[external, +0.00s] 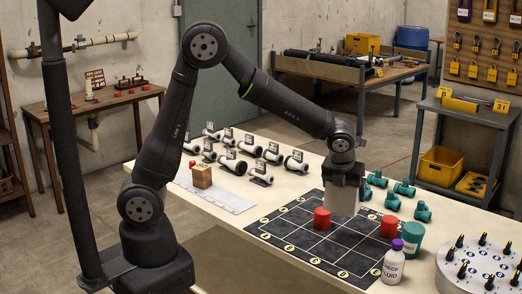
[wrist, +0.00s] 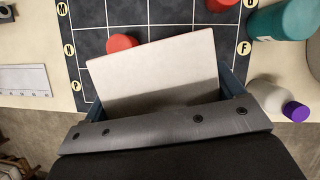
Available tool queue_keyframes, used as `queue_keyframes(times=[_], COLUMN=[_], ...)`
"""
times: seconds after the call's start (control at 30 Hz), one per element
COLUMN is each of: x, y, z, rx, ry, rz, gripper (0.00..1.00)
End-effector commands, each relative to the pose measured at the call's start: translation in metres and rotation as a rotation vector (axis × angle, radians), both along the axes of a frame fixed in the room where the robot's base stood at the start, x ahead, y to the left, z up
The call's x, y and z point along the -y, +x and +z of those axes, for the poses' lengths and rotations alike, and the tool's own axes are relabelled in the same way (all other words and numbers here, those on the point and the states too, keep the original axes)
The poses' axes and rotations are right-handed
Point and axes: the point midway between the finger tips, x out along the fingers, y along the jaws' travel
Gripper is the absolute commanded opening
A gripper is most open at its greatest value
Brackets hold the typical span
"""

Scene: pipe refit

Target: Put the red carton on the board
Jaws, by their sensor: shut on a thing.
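My gripper (external: 344,182) points down over the dark gridded board (external: 345,235) and is shut on a pale, off-white carton (external: 344,202). In the wrist view the carton (wrist: 155,72) fills the space between the jaws, slightly turned against the grid. I cannot tell whether its bottom touches the board. No box-shaped red carton shows. The red things on the board are round: one red cylinder (external: 322,219) stands just left of the held carton, and another red cylinder (external: 389,227) stands near the board's right side.
Teal fittings (external: 393,201) lie behind. Several grey-white pipe fittings (external: 233,166), a wooden block (external: 202,177) and a ruler (external: 215,195) lie left.

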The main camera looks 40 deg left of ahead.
Motion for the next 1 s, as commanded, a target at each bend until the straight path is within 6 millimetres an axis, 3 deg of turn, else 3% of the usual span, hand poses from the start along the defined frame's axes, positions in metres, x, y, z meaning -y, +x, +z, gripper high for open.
queue_keyframes(times=[0.03,0.2,0.33,0.5,0.67,1.0], x=[0.017,0.054,0.072,0.081,0.074,0.044], y=[-0.018,-0.067,-0.095,-0.111,-0.095,-0.026], z=[0.000,-0.001,-0.001,-0.002,-0.015,-0.060], rx=[0.001,0.001,0.001,0.001,-0.001,-0.001], ry=[-0.001,-0.005,-0.008,-0.011,-0.009,-0.010], rz=[-0.042,-0.144,-0.197,-0.230,-0.231,-0.230], gripper=[0.55,0.55,0.55,0.55,0.55,0.55])
